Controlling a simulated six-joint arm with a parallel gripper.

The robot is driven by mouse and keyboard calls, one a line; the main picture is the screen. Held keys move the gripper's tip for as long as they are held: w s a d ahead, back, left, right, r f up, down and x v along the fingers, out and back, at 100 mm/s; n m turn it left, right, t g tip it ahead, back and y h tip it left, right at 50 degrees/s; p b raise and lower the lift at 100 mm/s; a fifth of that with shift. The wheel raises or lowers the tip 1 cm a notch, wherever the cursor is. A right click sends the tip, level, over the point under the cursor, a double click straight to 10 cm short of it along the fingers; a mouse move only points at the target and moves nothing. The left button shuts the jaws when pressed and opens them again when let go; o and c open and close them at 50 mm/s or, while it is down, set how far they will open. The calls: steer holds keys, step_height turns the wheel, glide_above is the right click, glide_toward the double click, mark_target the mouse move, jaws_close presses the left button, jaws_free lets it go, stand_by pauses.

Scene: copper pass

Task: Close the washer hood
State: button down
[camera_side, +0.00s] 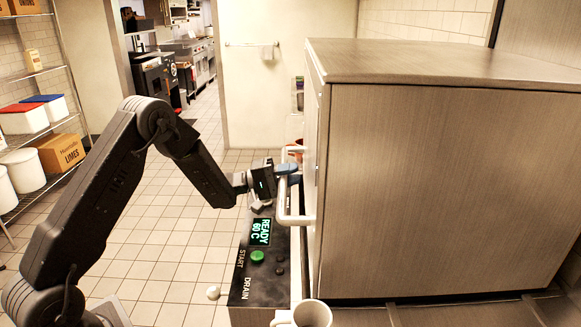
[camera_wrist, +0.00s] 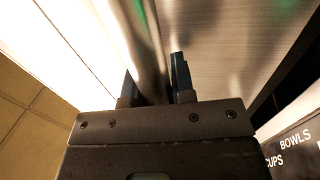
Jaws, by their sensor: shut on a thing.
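The washer hood (camera_side: 450,180) is a large brushed-steel box on the right in the side view. A white bar handle (camera_side: 283,205) stands out from its left face. In the wrist view the two dark fingertips of my gripper (camera_wrist: 155,85) are on either side of the blurred bar (camera_wrist: 146,50), and the hood's steel face (camera_wrist: 225,45) is behind. The gripper is shut on the handle. The exact contact is partly hidden by the fingers in the side view.
A white mug (camera_side: 312,314) stands at the front edge. Shelves with tubs and boxes (camera_side: 60,152) are at the left. The tiled floor between is clear.

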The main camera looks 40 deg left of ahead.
steer(key=shift+f, duration=0.4)
steer(key=c, duration=1.3)
jaws_free()
steer(key=o, duration=0.3)
steer(key=shift+r, duration=0.1)
steer(key=v, duration=1.3)
steer(key=shift+s+a, duration=0.3)
